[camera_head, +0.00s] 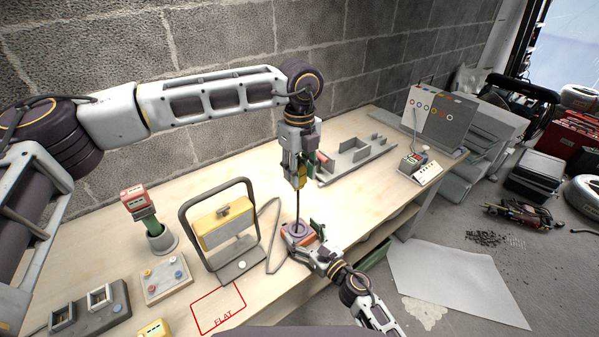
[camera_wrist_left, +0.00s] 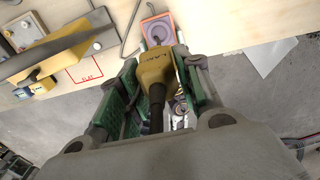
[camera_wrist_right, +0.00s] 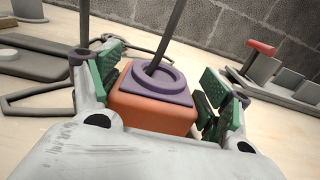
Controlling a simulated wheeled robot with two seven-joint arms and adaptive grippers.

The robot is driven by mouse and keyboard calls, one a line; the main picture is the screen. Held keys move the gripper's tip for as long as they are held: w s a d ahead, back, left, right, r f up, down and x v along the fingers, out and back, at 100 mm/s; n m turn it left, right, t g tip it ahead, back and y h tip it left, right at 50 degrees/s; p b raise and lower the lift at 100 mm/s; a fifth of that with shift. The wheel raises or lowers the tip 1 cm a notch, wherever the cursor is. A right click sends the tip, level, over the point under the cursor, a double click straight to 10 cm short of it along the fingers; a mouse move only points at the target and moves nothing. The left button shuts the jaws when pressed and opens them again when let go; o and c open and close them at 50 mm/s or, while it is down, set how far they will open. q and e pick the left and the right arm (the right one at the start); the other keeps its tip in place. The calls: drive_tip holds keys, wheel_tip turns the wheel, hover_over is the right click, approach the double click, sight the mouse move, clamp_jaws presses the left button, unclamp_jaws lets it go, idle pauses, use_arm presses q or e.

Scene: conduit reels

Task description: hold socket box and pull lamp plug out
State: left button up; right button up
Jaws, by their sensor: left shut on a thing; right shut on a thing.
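The yellow lamp plug (camera_wrist_left: 154,68), with a dark cord end, is between the green finger pads of my left gripper (camera_head: 300,180). The gripper is shut on it, above the socket box and apart from it. The socket box (camera_wrist_right: 152,107) is orange with a round purple socket ring on top. It sits upright on the bench between the pads of my right gripper (camera_wrist_right: 160,95), which is shut on it. A thin dark cord or rod (camera_head: 297,208) runs from the plug down to the ring; I cannot tell how its lower end sits.
A yellow work lamp (camera_head: 222,226) with a dark frame stands left of the box. A red-marked FLAT area (camera_head: 218,310) is in front of it. A grey tray (camera_head: 355,160) lies behind to the right. The bench's front edge is close to my right arm.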

drive_tip(key=o, duration=1.2)
drive_tip(key=shift+s, duration=0.1)
drive_tip(key=shift+v, duration=5.95)
drive_tip(key=shift+d, duration=0.1)
